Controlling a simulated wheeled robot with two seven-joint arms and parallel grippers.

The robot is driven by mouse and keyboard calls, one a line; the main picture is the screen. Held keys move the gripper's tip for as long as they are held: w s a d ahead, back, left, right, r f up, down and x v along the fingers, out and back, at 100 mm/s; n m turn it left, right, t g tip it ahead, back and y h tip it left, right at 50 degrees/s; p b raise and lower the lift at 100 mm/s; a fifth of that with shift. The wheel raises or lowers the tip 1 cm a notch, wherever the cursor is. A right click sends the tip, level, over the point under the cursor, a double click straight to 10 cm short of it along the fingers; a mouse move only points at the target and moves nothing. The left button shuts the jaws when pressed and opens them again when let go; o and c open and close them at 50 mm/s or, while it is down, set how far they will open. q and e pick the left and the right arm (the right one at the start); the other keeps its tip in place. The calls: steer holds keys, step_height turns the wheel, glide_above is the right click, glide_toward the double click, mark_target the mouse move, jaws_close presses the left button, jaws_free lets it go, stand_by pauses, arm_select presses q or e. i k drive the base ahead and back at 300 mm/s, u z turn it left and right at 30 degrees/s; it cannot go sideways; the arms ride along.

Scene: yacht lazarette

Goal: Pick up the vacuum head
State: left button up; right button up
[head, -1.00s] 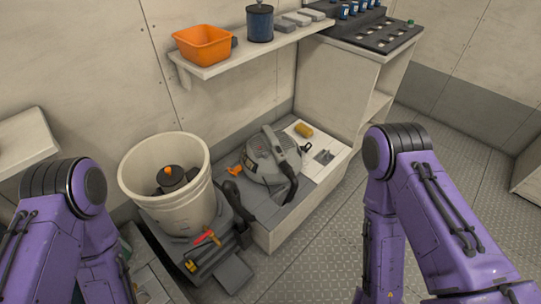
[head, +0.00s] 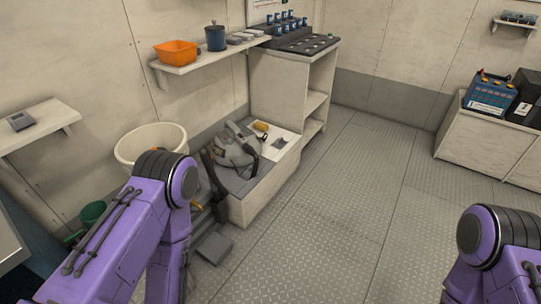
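A grey vacuum head (head: 234,146) with a dark handle sits on the low bench (head: 255,192) against the left wall, right of the white bucket (head: 134,147). It rests there and nothing of mine touches it. My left arm covers part of the bucket and the floor beside it. My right arm is at the lower right, over open floor. Neither gripper shows; both lie outside the picture or behind my arm links.
A shelf above holds an orange bin (head: 176,52) and a blue canister (head: 215,38). A tall cabinet (head: 290,85) stands beyond the bench. At far right, batteries (head: 490,95) stand on a low cabinet. The metal floor (head: 340,210) between is clear.

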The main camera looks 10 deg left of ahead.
mark_target(222, 152)
steer(key=z, duration=0.1)
steer(key=i, duration=1.7)
steer(key=u, duration=1.5)
steer(key=i, duration=0.75)
steer(key=u, duration=0.8)
